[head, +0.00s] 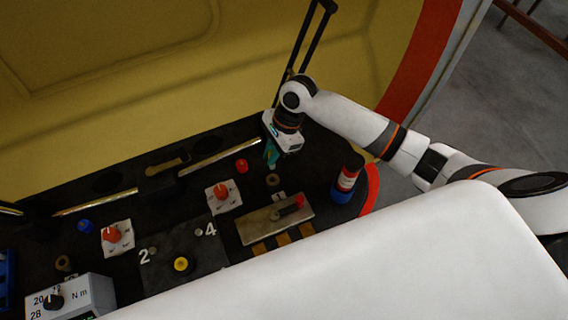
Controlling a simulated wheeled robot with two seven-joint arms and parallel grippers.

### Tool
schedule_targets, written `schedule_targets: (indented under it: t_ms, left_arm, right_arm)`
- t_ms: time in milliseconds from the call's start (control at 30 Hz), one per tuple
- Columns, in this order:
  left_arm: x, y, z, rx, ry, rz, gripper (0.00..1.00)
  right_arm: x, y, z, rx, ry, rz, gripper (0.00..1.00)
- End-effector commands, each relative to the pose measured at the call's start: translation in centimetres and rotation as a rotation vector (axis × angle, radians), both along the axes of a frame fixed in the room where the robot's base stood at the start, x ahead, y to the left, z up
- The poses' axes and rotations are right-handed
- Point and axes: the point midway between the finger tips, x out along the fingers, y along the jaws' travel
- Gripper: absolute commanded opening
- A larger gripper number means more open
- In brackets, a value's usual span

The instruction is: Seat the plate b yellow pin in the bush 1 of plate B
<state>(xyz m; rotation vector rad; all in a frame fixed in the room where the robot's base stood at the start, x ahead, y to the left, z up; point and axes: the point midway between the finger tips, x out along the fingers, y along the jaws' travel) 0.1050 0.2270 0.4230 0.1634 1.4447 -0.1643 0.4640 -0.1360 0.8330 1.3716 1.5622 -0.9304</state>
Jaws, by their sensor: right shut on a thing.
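My right gripper (271,159) comes down over the dark deck, with teal-green at its tip. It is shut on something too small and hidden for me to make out. Just below it in the picture is a brownish ring-shaped bush (272,180), with a white mark like a 1 beside it; I cannot tell whether the gripper's load touches it. A yellow round piece with a dark centre (181,264) sits on a dark plate (210,259) marked 2 and 4. I cannot tell if it is the task's yellow pin. My left gripper is not in view.
A tan plate with a red-ended bar (255,229) lies near the bush. Red knobs on white bases (223,196) (117,238), a red piece (242,166), a blue knob (85,226), a red-white-blue cylinder (345,184) and a dial box (85,297) crowd the deck. A yellow wall stands behind.

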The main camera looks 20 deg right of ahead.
Motion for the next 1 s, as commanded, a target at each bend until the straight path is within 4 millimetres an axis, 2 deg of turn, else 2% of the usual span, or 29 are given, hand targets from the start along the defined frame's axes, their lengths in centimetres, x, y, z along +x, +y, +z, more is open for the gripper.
schedule_targets:
  t_ms: [33,100,200,433,600,700,1000]
  left_arm:
    - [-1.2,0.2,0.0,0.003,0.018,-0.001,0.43]
    - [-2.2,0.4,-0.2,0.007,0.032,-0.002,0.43]
    - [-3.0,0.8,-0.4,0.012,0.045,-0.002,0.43]
    - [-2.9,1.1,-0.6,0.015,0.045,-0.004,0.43]
    - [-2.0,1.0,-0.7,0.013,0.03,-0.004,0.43]
    - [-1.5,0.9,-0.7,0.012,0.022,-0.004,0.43]
    - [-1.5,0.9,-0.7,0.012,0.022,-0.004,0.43]
  right_arm:
    - [-0.2,0.2,-0.7,0.004,0.003,-0.011,0.0]
    - [-0.2,0.2,-2.0,0.004,0.003,-0.018,0.0]
    - [-0.2,0.2,-4.0,0.003,0.004,-0.017,0.0]
    - [-0.2,0.2,-6.5,0.003,0.001,-0.015,0.0]
    - [-0.1,0.2,-8.9,0.002,0.001,-0.015,0.0]
    - [-0.1,0.1,-9.7,0.002,-0.002,-0.014,0.0]
    - [-0.1,0.2,-9.8,0.002,-0.002,-0.013,0.0]
